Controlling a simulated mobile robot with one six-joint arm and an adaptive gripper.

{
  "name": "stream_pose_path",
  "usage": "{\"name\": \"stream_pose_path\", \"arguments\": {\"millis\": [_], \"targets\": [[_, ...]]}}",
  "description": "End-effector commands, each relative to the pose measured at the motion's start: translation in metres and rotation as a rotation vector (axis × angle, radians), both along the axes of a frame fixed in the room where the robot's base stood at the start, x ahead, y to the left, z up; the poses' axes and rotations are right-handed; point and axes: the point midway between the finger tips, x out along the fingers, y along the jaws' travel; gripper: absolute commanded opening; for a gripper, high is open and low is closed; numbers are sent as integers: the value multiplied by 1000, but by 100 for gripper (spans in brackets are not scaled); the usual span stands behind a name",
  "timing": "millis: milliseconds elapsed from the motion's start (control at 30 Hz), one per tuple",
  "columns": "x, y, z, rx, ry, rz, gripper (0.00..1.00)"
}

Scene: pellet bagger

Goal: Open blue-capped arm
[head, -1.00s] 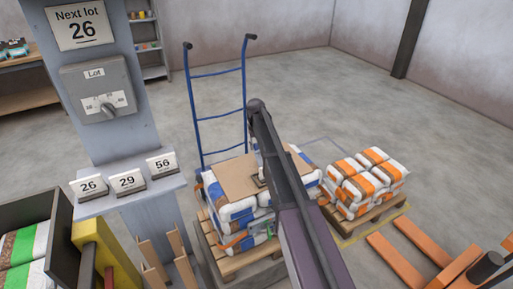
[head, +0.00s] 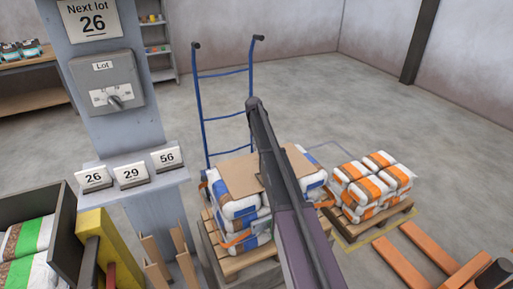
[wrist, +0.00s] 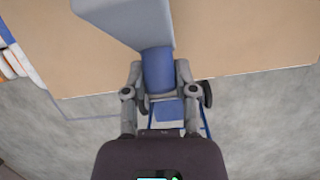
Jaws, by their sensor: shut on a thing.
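In the wrist view, the blue cap (wrist: 158,66) sits at the end of a pale grey-blue arm (wrist: 125,18) that runs up out of the picture. My gripper (wrist: 160,76) is shut on the blue cap, with one finger on each side. A brown cardboard sheet (wrist: 235,45) lies behind and below it. In the head view my own dark arm covers my gripper, and I cannot make out the capped arm there.
White-and-blue bags under a cardboard sheet (head: 238,178) stand on a pallet, with a blue hand truck (head: 228,110) behind. Orange-and-white bags (head: 372,185) and orange forks (head: 425,255) are at right. A grey post (head: 125,125) stands at left. Open floor lies beyond.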

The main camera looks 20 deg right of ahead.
Motion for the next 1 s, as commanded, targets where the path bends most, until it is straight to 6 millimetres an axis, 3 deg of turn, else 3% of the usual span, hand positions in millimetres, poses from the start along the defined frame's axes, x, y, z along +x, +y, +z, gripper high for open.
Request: {"name": "stream_pose_path", "arguments": {"millis": [333,367,467,1000], "targets": [[0,-2,0,13,1,-7,0],[0,-3,0,12,1,-8,42],[0,-4,0,12,1,-9,71],[-1,-9,7,7,0,-11,71]]}}
